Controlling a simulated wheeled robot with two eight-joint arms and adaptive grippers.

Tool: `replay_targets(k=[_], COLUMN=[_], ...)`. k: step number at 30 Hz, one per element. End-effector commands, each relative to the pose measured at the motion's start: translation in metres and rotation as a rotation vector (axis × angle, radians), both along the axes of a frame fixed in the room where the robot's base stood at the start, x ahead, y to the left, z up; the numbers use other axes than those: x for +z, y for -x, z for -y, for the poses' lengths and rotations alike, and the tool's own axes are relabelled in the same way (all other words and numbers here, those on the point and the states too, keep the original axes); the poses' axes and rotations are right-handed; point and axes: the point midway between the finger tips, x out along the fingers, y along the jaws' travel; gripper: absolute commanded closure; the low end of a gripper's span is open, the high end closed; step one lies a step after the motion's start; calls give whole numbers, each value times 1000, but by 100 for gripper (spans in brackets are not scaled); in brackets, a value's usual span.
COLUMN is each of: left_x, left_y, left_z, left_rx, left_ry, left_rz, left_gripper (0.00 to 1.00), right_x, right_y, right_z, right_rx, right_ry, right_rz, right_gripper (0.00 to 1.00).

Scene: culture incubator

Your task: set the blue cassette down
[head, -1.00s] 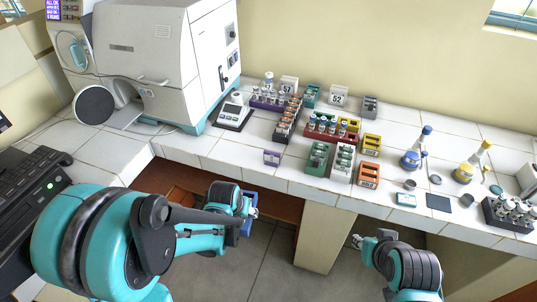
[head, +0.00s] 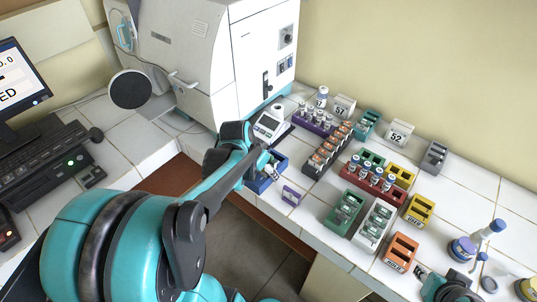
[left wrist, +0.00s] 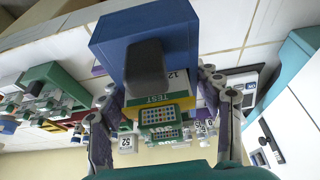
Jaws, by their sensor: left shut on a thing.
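In the left wrist view the blue cassette (left wrist: 183,38) fills the top middle, with a TEST label, between the fingers of my left gripper (left wrist: 165,95). I cannot tell whether its underside touches the bench. My right gripper (head: 424,274) is at the bottom right edge of the head view, and its jaws are too small to read.
The large white incubator (head: 195,50) stands back left.

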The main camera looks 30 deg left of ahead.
Motion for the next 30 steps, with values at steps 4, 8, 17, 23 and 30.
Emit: replay_targets(k=[4, 8, 17, 23, 30], left_x=[-2, -18, -58, -67, -95], left_y=[-3, -18, -60, -72, -73], left_z=[-11, -29, -79, -93, -94], left_rx=[-2, -1, -2, -3, -3], left_ry=[-1, 0, -1, 0, 0], left_rz=[2, 3, 2, 2, 2], left_gripper=[68, 68, 68, 68, 68], right_x=[-4, -15, -40, -45, -59], right_y=[0, 0, 0, 0, 0], right_z=[0, 0, 0, 0, 0], right_rx=[0, 0, 0, 0, 0], right_ry=[0, 0, 0, 0, 0], right_rz=[0, 0, 0, 0, 0], right_gripper=[69, 69, 69, 69, 69])
